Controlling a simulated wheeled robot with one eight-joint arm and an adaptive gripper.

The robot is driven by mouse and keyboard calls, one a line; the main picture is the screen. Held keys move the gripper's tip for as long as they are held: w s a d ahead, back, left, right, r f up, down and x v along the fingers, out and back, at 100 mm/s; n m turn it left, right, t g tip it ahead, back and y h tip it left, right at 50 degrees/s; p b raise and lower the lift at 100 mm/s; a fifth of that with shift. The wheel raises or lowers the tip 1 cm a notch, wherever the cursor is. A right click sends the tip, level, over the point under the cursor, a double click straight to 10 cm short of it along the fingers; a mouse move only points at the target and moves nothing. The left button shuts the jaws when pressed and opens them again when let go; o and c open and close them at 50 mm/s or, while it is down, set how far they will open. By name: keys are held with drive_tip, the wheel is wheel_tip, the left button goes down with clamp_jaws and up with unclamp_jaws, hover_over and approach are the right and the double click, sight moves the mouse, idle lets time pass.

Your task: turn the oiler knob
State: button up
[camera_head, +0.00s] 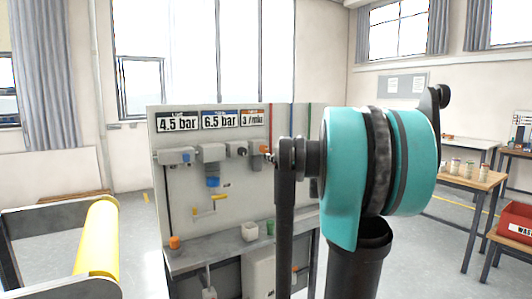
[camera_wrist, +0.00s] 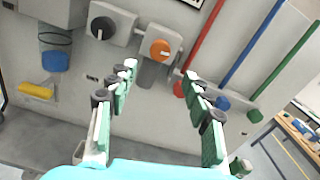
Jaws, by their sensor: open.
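The orange oiler knob (camera_wrist: 160,49) sits on the front of a light grey unit on the wall panel, with a pale mark on its face. In the head view the orange knob (camera_head: 264,148) is small and partly crowded by my arm. My gripper (camera_wrist: 161,76) is open and empty in the wrist view, its green-padded fingers spread to either side below the knob. The fingers are apart from the knob, which lies just beyond the gap between their tips. My turquoise and black arm fills the right middle of the head view and hides the gripper there.
A black knob (camera_wrist: 103,28) is left of the oiler. A blue-bottomed bowl (camera_wrist: 55,61) and yellow handle (camera_wrist: 37,91) are further left. Red (camera_wrist: 206,49), blue and green pipes run close on the right. A yellow roller (camera_head: 98,238) stands at left.

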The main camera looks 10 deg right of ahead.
sight(265, 151)
drive_tip(key=x, duration=0.9)
drive_tip(key=shift+w+a, duration=0.1)
drive_tip(key=shift+w, duration=0.05)
drive_tip(key=c, duration=1.1)
clamp_jaws()
